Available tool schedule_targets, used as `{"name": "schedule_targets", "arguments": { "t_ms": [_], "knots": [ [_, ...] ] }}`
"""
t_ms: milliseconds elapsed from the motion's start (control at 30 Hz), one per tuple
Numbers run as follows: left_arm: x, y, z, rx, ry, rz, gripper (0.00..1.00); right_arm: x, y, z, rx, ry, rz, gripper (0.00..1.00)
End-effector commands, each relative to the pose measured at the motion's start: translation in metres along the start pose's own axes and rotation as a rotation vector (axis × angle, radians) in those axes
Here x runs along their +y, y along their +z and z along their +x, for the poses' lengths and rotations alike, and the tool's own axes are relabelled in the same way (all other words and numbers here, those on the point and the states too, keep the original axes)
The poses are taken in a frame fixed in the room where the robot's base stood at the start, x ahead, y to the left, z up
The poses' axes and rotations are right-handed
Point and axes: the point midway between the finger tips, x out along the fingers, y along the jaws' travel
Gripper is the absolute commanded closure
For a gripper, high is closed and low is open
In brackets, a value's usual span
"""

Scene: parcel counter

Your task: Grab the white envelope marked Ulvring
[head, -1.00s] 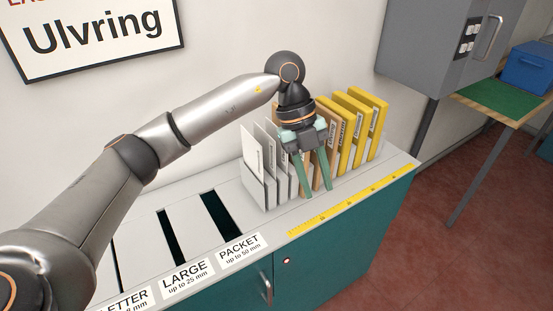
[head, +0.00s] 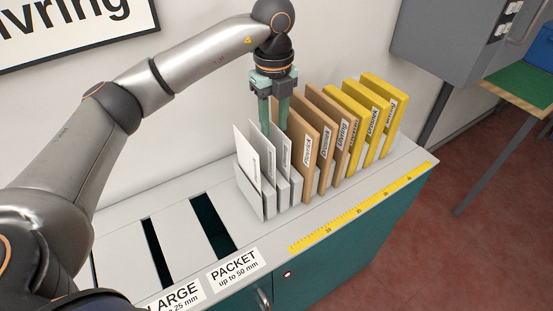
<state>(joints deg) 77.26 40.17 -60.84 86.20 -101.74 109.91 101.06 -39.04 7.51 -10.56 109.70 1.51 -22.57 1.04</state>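Three white envelopes stand upright in the left slots of a pale rack: the left one (head: 246,158), the middle one (head: 264,152) and the right one (head: 284,158). Their labels are turned nearly edge-on and too small to read, so I cannot tell which is marked Ulvring. My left gripper (head: 274,124) points down at the tops of the middle and right white envelopes. Its green fingers are apart with a narrow gap, and their tips are partly hidden behind the envelopes. I see no envelope clearly held. My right gripper is not in view.
Brown envelopes (head: 324,140) stand close to the right of the white ones, and yellow packets (head: 375,117) stand further right. The counter has dark slots (head: 212,225) at the left and a yellow ruler (head: 362,209) along its front. The wall is close behind.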

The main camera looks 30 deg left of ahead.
Motion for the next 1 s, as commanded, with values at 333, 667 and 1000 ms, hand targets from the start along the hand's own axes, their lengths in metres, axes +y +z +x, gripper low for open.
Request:
{"name": "schedule_targets", "arguments": {
  "t_ms": [333, 667, 1000],
  "knots": [
    [-0.003, -0.002, 0.034, 0.001, 0.002, 0.002, 0.61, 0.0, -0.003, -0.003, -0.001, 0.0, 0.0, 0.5],
    [-0.007, -0.003, 0.072, 0.001, -0.001, 0.001, 0.61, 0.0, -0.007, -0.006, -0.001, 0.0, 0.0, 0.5],
    [-0.007, -0.003, 0.072, 0.0, -0.001, 0.001, 0.76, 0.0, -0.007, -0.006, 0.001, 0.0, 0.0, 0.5]
  ]
}}
